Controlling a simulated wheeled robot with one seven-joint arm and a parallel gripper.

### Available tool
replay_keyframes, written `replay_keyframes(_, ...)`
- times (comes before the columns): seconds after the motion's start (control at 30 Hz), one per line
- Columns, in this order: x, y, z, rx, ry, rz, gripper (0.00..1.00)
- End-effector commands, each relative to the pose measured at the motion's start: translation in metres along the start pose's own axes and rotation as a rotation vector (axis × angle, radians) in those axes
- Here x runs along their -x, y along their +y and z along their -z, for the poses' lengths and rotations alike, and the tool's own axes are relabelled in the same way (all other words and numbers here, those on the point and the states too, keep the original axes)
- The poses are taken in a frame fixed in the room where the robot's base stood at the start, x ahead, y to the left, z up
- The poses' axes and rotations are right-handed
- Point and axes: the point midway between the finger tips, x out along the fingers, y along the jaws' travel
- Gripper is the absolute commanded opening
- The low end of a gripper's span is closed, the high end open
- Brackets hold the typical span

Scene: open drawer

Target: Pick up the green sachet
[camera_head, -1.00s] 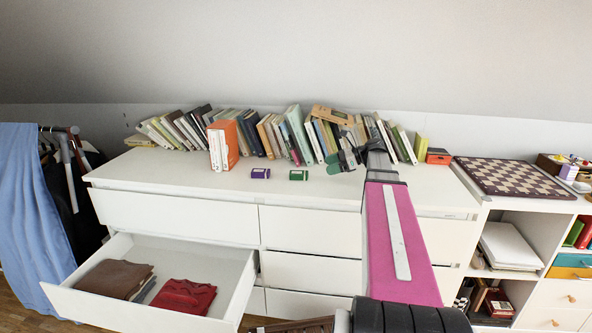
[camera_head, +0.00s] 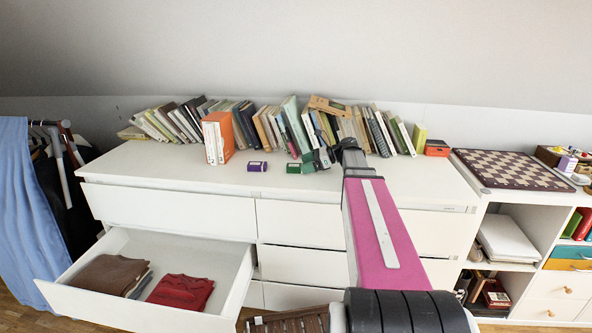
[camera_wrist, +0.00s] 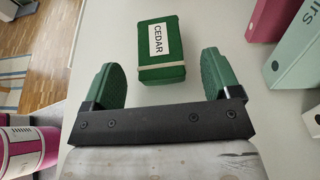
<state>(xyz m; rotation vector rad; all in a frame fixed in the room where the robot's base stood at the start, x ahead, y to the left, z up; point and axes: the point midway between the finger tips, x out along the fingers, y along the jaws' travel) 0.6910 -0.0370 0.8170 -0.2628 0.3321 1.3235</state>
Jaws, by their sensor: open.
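The green sachet (camera_head: 294,168) lies on the white dresser top, in front of the row of books. In the wrist view it is a green block (camera_wrist: 174,73) with a white label reading CEDAR and a pale band. My gripper (camera_head: 318,159) is open and empty, just right of the sachet in the head view. In the wrist view its two green fingers stand apart, with the sachet ahead of the gap between them. Whether the fingers touch it I cannot tell, but a gap shows on both sides.
A purple sachet (camera_head: 257,166) lies left of the green one. An orange book (camera_head: 218,138) and a row of leaning books (camera_head: 270,130) stand behind. The dresser's lower left drawer (camera_head: 150,315) is open, with folded clothes inside. A chessboard (camera_head: 508,168) lies at the right.

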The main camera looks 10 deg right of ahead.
Motion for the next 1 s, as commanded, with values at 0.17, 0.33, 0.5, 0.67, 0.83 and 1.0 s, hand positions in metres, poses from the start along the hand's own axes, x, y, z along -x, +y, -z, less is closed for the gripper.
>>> replay_keyframes(0.17, -0.02, 0.0, -0.001, 0.001, 0.0, 0.0, 0.83)
replay_keyframes(0.33, -0.021, 0.0, 0.0, 0.001, 0.0, 0.001, 0.83)
replay_keyframes(0.5, -0.021, 0.0, 0.0, 0.001, 0.0, 0.0, 0.44)
replay_keyframes(0.67, -0.021, 0.0, 0.0, 0.001, 0.0, 0.0, 0.3)
replay_keyframes(0.83, -0.021, 0.0, -0.001, 0.001, 0.0, 0.0, 0.3)
replay_keyframes(1.0, -0.019, 0.0, -0.004, 0.001, 0.0, 0.001, 0.3)
